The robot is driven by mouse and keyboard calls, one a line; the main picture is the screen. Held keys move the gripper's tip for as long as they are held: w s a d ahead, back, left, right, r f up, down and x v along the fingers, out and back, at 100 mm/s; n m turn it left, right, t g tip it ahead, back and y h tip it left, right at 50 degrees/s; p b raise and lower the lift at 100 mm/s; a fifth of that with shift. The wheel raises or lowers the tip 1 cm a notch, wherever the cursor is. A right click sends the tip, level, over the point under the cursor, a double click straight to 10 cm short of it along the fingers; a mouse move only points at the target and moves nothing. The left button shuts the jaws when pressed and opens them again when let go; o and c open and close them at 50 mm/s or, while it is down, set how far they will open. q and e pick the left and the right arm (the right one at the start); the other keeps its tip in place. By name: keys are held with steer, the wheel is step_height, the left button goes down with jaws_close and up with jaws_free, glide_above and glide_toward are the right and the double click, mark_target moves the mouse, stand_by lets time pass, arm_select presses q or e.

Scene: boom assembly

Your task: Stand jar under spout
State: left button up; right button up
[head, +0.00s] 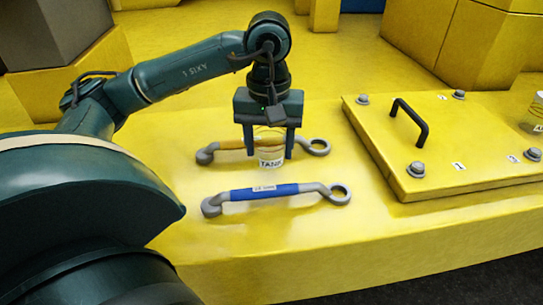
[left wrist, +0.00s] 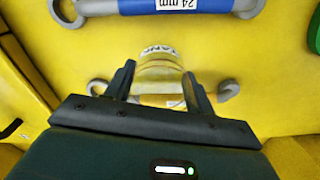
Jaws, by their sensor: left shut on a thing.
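A small pale jar (head: 270,158) with a dark-lettered label reading "TANK" is between the fingers of my left gripper (head: 267,149). The gripper points down and is shut on the jar, one finger on each side. In the left wrist view the jar (left wrist: 160,68) sits upright-looking between the two dark fingers (left wrist: 160,88). I cannot tell whether its base touches the yellow surface. I cannot make out a spout in either view. My right gripper is not in view.
An orange-handled wrench (head: 232,146) lies just behind the jar and a blue-handled wrench (head: 264,191) lies in front. A yellow bolted plate (head: 455,150) with a black handle (head: 409,122) is to the right. Another labelled pale object (head: 535,112) is cut off at the right edge.

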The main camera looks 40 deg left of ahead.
mark_target(270, 158)
arm_select(q)
steer(key=shift+f, duration=1.75)
steer(key=shift+f, duration=0.15)
steer(key=o, duration=1.1)
steer(key=shift+c, duration=0.2)
